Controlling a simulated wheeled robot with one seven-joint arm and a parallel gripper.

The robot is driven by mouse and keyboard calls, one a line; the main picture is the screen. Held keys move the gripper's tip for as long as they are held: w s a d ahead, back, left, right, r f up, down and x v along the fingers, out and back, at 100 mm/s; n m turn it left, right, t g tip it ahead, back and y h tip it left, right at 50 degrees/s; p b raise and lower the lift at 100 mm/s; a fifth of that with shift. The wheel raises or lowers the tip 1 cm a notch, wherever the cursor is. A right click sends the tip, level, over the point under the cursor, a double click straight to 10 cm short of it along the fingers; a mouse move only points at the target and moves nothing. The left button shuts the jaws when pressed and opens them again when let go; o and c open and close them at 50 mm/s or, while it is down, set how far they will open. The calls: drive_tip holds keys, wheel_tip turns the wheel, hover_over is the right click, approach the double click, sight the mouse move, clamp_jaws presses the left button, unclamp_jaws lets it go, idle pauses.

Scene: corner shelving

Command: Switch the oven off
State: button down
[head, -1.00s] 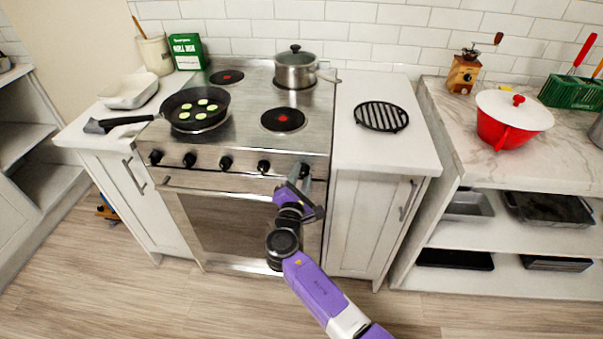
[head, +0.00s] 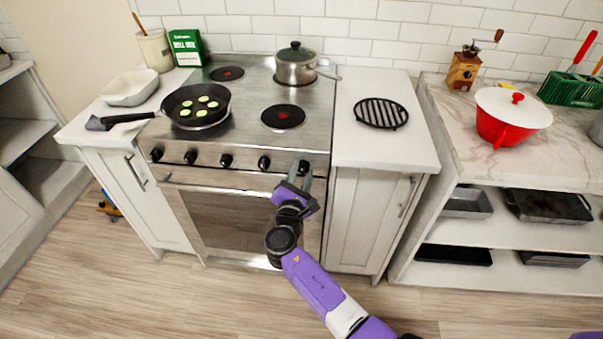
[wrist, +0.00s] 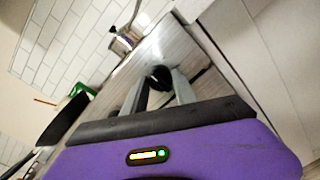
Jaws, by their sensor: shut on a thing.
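The oven (head: 228,215) is a steel range with a row of several black knobs along its front panel. My gripper (head: 302,172) is at the right end of that row, its fingers reaching to the rightmost knob (head: 304,165). In the wrist view the two grey fingers of my gripper (wrist: 161,88) stand on either side of the black knob (wrist: 158,76). The gripper is shut on this knob. The knob's pointer and any marking are too small to read.
A frying pan (head: 196,106) with green slices and a lidded pot (head: 295,66) stand on the cooktop. The pan's handle sticks out left. A black trivet (head: 381,113) lies on the right counter. A red pot (head: 508,117) stands on the shelving. The floor in front is clear.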

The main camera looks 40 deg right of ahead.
drive_tip(key=c, duration=1)
unclamp_jaws()
drive_tip(key=v, duration=0.8)
